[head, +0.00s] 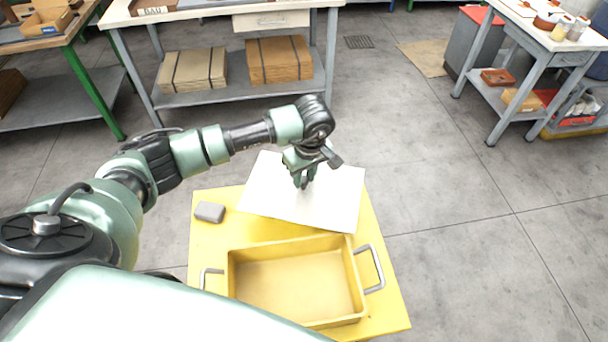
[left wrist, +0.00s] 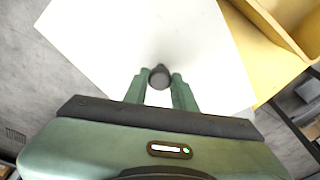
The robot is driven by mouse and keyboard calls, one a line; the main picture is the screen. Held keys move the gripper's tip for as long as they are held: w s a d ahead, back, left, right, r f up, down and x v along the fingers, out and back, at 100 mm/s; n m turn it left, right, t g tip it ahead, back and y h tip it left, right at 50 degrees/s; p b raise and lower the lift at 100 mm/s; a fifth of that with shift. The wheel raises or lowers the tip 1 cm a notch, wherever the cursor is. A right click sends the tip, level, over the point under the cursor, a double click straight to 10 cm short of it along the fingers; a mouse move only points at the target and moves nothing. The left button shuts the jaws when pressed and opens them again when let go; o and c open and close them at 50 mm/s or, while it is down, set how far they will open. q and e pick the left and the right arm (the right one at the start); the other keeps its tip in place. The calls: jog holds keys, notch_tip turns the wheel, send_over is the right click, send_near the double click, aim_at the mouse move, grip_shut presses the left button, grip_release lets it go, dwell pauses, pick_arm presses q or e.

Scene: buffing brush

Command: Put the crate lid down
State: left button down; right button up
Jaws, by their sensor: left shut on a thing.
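The crate lid (head: 335,205) is a flat white panel at the far side of the yellow table, behind the crate, jutting past the table's far edge. My left gripper (head: 303,183) points down at its middle. In the left wrist view the gripper (left wrist: 158,84) is shut on the lid's dark round knob (left wrist: 159,73), with white lid (left wrist: 110,35) all around. I cannot tell whether the lid touches the table or hangs just above it. The open yellow crate (head: 290,246) stands nearer, empty, with a metal handle at each end. My right gripper is not in view.
A grey block (head: 209,211) lies on the yellow table (head: 391,313), left of the lid. A workbench (head: 215,16) with cardboard stacks on its shelf stands behind, and another bench (head: 545,40) at the far right. The floor between is mostly clear.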

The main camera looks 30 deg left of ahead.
pick_arm(q)
jog(key=shift+f+b, duration=0.45)
jog(key=shift+b, duration=0.15)
jog(key=c, duration=1.1)
grip_release()
jog(key=shift+c, duration=0.2)
